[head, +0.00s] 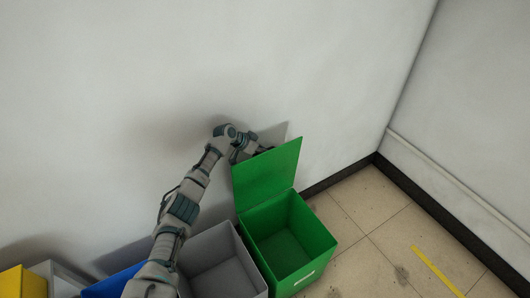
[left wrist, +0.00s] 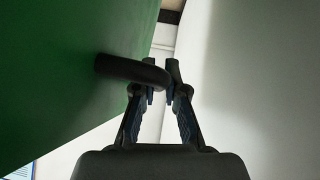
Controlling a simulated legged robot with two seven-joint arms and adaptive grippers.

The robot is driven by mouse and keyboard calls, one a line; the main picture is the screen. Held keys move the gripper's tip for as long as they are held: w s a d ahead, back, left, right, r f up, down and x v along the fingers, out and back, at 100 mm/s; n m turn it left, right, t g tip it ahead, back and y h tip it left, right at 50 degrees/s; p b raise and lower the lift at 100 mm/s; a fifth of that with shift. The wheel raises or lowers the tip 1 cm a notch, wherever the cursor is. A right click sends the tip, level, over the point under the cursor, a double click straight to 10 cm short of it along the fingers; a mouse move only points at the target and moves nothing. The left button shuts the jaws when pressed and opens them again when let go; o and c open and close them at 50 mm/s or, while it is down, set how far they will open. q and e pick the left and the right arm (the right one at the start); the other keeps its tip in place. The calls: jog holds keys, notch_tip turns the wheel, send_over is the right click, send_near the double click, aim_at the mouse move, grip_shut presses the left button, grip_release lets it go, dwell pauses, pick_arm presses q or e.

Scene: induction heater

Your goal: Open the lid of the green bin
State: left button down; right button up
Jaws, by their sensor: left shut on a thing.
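The green bin (head: 320,238) stands at the right end of a row of bins, with its front toward the lower right. Its green lid (head: 268,172) is raised, standing up from the back edge, and the empty inside shows. In the left wrist view, the lid (left wrist: 60,65) fills the left side and carries a black curved handle (left wrist: 125,69). My left gripper (left wrist: 163,80) is shut on this handle, its fingertips close together at the handle's end. In the head view, my left gripper (head: 265,149) is behind the lid's upper left edge and partly hidden. My right gripper is not in view.
A grey open bin (head: 228,255) stands left of the green bin, then a blue one (head: 112,284) and a yellow one (head: 20,284). A white wall (head: 130,90) is close behind. Tiled floor (head: 370,220) to the right is clear, with a yellow line (head: 436,269).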

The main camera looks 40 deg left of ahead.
pick_arm(q)
jog(key=shift+s+f, duration=0.1)
jog(key=shift+f, duration=0.1)
jog(key=c, duration=1.5)
grip_release()
jog(key=shift+a, duration=0.1)
jog(key=shift+r, duration=0.15)
jog(key=v, duration=1.1)
jog(key=shift+s+a+r, duration=0.1)
jog(key=shift+s+a, duration=0.1)
jog(key=shift+a, duration=0.1)
